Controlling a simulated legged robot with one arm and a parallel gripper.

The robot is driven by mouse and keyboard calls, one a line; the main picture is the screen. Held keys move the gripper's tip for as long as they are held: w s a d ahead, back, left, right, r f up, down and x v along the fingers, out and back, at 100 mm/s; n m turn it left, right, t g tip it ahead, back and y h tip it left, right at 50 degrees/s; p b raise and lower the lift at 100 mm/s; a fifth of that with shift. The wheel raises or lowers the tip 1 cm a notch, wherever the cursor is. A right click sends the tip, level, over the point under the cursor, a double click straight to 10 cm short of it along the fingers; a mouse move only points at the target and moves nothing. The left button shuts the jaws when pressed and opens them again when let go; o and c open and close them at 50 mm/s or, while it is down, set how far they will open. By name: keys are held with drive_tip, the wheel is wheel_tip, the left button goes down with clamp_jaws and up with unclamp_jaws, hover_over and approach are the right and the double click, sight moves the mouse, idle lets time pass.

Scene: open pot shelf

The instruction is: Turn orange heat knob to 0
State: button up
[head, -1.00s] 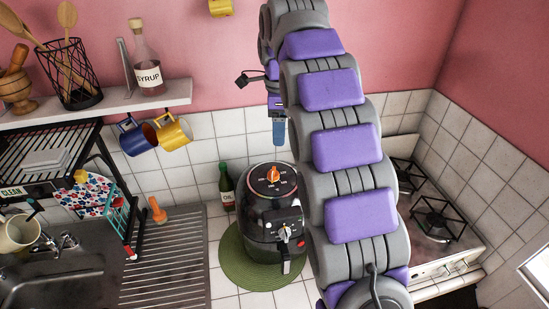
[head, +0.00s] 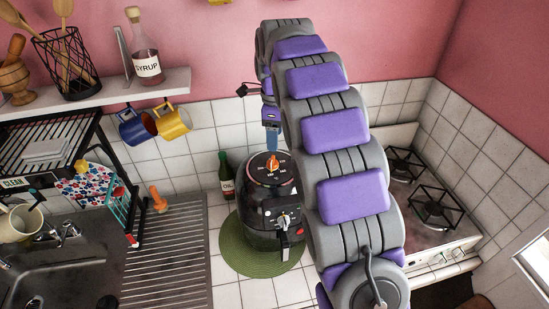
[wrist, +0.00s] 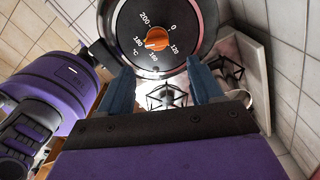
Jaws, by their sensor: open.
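The orange heat knob (head: 272,163) sits on top of the black air fryer (head: 258,205). In the wrist view the orange knob (wrist: 157,39) is in the middle of a dark dial (wrist: 155,35) marked 0, 120, 160, 180 and 200 °C. The 0 is at the dial's upper right. One end of the knob is near 160; its exact setting is hard to tell. My gripper (wrist: 160,88) is open and empty, its two blue fingertips apart, just short of the knob. In the head view my gripper (head: 272,140) is above and behind the knob, partly hidden.
The fryer stands on a round green mat (head: 237,262). An oil bottle (head: 226,175) is close on its left, and a stove (head: 430,215) is to the right. A shelf (head: 95,112) with hanging mugs is at upper left.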

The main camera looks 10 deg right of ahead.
sight(272, 159)
drive_tip(key=f, duration=0.5)
drive_tip(key=a+f, duration=0.1)
drive_tip(key=f, duration=0.2)
drive_tip(key=shift+a+f, duration=0.1)
drive_tip(key=shift+d+f, duration=0.45)
drive_tip(key=shift+a, duration=0.35)
drive_tip(key=c, duration=0.6)
drive_tip(key=shift+d, duration=0.1)
drive_tip(key=c, duration=0.5)
drive_tip(key=shift+o, duration=0.2)
